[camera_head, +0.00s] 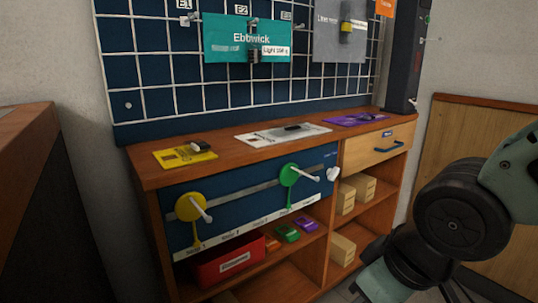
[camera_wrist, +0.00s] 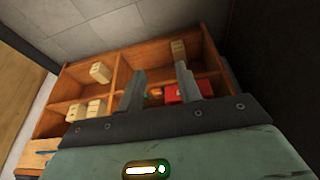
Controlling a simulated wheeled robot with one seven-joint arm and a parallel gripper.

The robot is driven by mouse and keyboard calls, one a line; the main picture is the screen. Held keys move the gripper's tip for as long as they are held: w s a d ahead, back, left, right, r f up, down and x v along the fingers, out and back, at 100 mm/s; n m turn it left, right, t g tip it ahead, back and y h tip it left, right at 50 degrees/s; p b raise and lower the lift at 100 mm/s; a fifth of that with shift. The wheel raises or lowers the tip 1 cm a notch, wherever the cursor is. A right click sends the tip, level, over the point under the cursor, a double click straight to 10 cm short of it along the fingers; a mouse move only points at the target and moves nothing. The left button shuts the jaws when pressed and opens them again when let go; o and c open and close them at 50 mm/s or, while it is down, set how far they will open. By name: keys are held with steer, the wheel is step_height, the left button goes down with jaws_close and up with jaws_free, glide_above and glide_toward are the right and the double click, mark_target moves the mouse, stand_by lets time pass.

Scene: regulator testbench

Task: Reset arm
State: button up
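My arm is at the right of the head view, folded low beside the bench, with its lower end cut off by the frame's bottom edge. My gripper (camera_wrist: 160,88) shows in the wrist view with its two grey fingers spread apart. Nothing is between the fingers. Behind them, some way off, are the bench's open shelves, seen at a tilt, with a red bin (camera_wrist: 188,92) near the right finger. The gripper touches nothing that I can see.
The wooden bench (camera_head: 146,172) carries yellow, white and purple mats. Its front has a yellow dial (camera_head: 188,207), a green dial (camera_head: 288,175) and a drawer (camera_head: 379,145). Shelves hold a red bin (camera_head: 215,264) and wooden blocks (camera_head: 346,198). A wooden panel stands at the right.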

steer(key=s+r+n+g+h+p, duration=0.1)
steer(key=s+r+g+p, duration=0.25)
steer(key=s, duration=0.55)
step_height(320, 180, up, 36)
steer(key=p, duration=3.6)
steer(key=shift+w, duration=0.4)
